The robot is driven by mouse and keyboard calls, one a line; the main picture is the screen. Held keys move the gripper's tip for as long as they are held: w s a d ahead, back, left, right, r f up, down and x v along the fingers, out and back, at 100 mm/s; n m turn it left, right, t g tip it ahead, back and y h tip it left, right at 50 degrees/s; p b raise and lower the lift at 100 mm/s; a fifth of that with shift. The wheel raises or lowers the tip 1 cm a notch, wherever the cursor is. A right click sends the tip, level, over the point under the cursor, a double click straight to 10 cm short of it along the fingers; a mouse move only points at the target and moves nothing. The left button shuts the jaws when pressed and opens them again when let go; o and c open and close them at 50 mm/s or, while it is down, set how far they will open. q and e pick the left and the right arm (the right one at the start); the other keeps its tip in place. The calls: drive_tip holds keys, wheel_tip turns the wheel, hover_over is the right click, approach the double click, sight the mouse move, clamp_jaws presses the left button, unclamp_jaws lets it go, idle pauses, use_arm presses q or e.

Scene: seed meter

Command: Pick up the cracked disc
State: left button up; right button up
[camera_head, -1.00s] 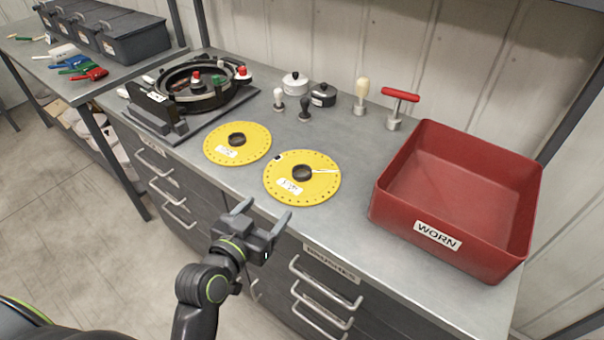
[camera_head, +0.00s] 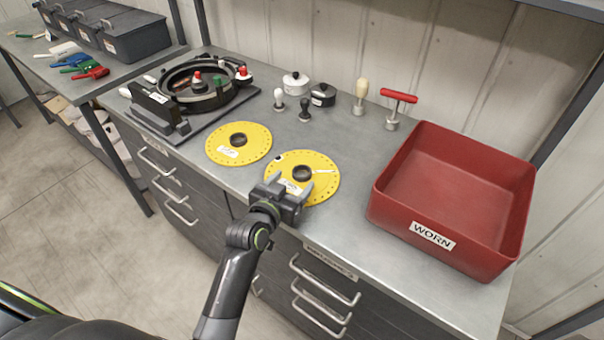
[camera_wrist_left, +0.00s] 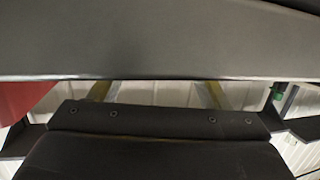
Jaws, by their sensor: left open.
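The cracked disc (camera_head: 324,182) is the right one of two yellow discs lying flat on the grey bench. It has a dark centre knob, a pale line from the knob to its right edge, and a dark spot at its upper left rim. My left gripper (camera_head: 291,185) is open and empty, over the near edge of this disc in the head view. It hides part of the disc's front and label. I cannot tell whether it touches the disc. Dark surfaces fill most of the left wrist view, and no disc is clear there. My right gripper is not in view.
A second yellow disc (camera_head: 257,142) lies just left. A red bin (camera_head: 388,208) labelled WORN stands at the right. The black seed meter housing (camera_head: 222,98) is at the back left. Small knobbed tools and a red T-handle (camera_head: 399,96) stand behind the discs.

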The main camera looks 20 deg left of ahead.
sight(305, 167)
use_arm(q)
drive_tip(key=shift+p+x, duration=0.35)
drive_tip(key=shift+x, duration=1.6)
drive_tip(key=shift+c, duration=0.2)
drive_tip(key=c, duration=1.1)
drive_tip(key=shift+o, duration=0.2)
